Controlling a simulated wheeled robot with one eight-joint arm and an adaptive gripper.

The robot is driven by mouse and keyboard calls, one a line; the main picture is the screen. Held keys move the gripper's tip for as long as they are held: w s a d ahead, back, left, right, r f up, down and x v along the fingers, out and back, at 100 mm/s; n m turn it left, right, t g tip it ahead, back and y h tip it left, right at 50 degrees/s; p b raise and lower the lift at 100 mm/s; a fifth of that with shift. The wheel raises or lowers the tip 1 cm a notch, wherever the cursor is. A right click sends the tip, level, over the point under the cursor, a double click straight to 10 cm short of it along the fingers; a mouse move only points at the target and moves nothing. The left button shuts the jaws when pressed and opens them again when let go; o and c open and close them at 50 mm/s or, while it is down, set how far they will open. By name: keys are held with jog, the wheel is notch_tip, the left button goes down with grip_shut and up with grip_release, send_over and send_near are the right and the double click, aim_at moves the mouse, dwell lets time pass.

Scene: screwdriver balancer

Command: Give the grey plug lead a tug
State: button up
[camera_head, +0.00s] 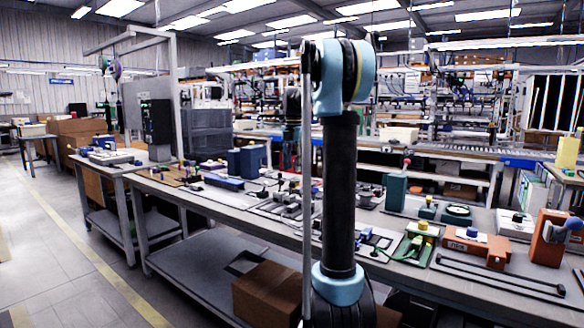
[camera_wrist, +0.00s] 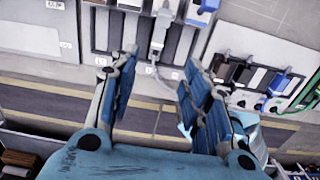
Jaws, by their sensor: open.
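In the wrist view a light grey plug (camera_wrist: 159,36) sits upright in the picture against a panel with dark slots, with its thin grey lead (camera_wrist: 153,72) curving down and right from it. My gripper (camera_wrist: 158,66) is open, its two blue-padded fingers on either side of the lead in the picture. The plug appears just beyond the fingertips. I see no contact between fingers and lead, and the exact depth gap cannot be told. In the head view my arm blocks part of the bench, and I cannot make out the gripper or the grey lead.
In the wrist view a blue connector (camera_wrist: 208,6) is at the top, and blue plugs (camera_wrist: 266,104) with a green lead (camera_wrist: 298,104) are at right. In the head view the long workbench (camera_head: 440,285) carries several fixtures, including an orange block (camera_head: 550,238). Floor is clear at left.

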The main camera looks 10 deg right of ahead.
aim_at(293, 205)
jog(key=f, duration=1.7)
jog(key=shift+w+f, duration=0.2)
grip_shut()
jog(key=shift+a, duration=0.15)
dwell(0.4)
jog(key=shift+w+d, duration=0.15)
jog(key=shift+d, duration=0.05)
dwell(0.5)
grip_release()
